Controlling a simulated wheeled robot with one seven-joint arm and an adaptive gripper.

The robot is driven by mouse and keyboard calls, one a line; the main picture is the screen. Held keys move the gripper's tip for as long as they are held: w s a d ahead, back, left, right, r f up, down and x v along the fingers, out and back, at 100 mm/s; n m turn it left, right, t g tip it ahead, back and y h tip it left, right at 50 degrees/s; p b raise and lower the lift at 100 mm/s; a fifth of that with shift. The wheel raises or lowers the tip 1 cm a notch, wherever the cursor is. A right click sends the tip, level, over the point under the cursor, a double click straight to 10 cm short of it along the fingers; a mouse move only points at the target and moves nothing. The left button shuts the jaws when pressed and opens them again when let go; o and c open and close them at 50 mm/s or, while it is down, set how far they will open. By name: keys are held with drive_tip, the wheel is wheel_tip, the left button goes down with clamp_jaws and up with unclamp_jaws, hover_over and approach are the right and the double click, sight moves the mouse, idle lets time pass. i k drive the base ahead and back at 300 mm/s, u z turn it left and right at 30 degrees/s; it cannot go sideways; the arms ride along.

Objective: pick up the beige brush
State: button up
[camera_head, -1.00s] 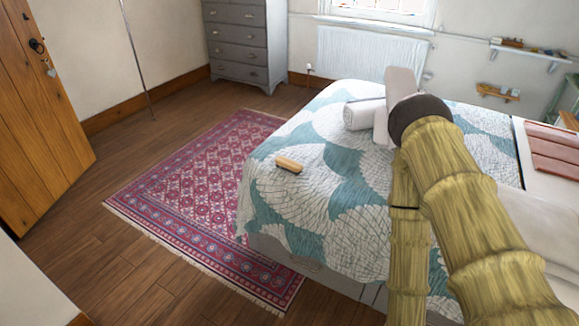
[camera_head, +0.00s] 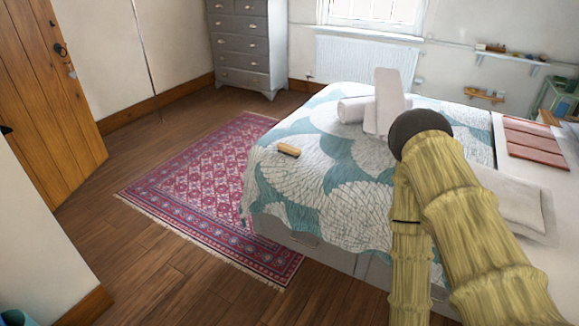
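The beige brush (camera_head: 288,150) lies on the near left part of the bed (camera_head: 325,174), on the teal and white quilt, close to the edge beside the rug. It looks like a small block with a darker underside. My arm (camera_head: 452,210), with a bamboo-like surface and a dark rounded joint, rises from the bottom right and covers part of the bed. I cannot make out my gripper or its fingers, and nothing is seen touching the brush.
A white roll (camera_head: 352,110) and an upright pale slab (camera_head: 388,100) show over the bed behind the brush. A red patterned rug (camera_head: 215,190) lies left of the bed. A grey chest of drawers (camera_head: 243,48) and wooden door (camera_head: 55,100) stand beyond. Wooden floor at left is clear.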

sight(283, 147)
drive_tip(key=z, duration=0.15)
drive_tip(key=k, duration=0.3)
drive_tip(key=u, duration=1.35)
drive_tip(key=i, duration=2.1)
drive_tip(key=z, duration=0.65)
